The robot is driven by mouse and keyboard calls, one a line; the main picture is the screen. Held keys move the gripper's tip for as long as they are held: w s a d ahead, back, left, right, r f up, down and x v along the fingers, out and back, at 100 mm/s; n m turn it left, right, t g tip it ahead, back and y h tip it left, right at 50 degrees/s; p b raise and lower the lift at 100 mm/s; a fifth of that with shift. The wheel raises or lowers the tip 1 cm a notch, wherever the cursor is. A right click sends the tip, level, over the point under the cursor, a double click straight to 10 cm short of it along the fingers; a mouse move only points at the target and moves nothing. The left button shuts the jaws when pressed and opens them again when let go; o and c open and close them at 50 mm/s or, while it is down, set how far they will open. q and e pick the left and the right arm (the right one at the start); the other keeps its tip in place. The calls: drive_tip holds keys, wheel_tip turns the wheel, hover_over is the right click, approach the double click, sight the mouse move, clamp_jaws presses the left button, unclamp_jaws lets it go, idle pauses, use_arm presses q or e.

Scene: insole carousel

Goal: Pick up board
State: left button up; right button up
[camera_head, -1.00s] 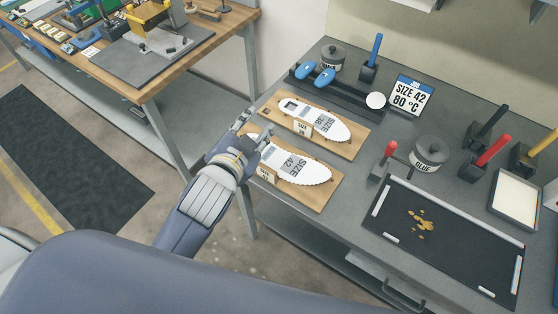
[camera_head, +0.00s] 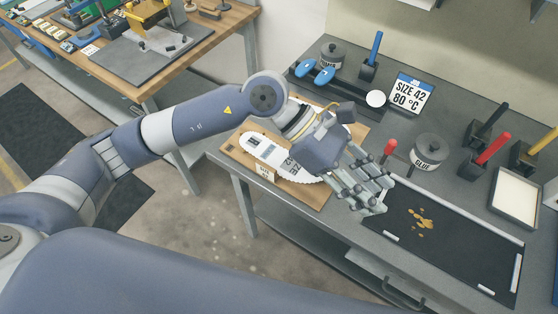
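The near wooden board (camera_head: 312,197) lies on the grey workbench at its front left edge. It carries a white insole (camera_head: 255,145) and a small label stand (camera_head: 266,172). A second wooden board (camera_head: 359,133) lies behind it, mostly hidden by my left arm. My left gripper (camera_head: 380,194) is above the bench, right of the near board and over the left end of the black mat (camera_head: 460,252). Its fingers look spread, with nothing seen between them. My wrist covers part of the near board's insole. My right gripper is not in view.
Behind stand a size sign (camera_head: 408,94), blue insole forms (camera_head: 313,74) and a dark pot (camera_head: 333,56). A glue pot (camera_head: 428,152), red-handled tools and a white-filled tray (camera_head: 514,195) are at the right. Brown pieces (camera_head: 421,218) lie on the mat.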

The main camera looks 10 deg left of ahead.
use_arm(q)
drive_tip(key=w+a+f+m+t+y, duration=0.2)
drive_tip(key=w+a+f+y, duration=0.35)
drive_tip(key=a, duration=0.45)
drive_tip(key=t+y+p, duration=0.1)
drive_tip(key=y+p, duration=0.1)
drive_tip(key=y, duration=0.4)
hover_over(266, 166)
wheel_tip(266, 166, down, 6)
drive_tip(key=shift+d+r, duration=0.1)
drive_tip(key=shift+r, duration=0.05)
drive_tip(key=shift+f, duration=0.3)
drive_tip(key=shift+f+p, duration=0.4)
drive_tip(key=shift+f, duration=0.15)
wheel_tip(266, 166, down, 4)
drive_tip(key=shift+r+p, duration=0.25)
drive_tip(key=shift+p, duration=0.6)
drive_tip(key=shift+f, duration=0.4)
clamp_jaws()
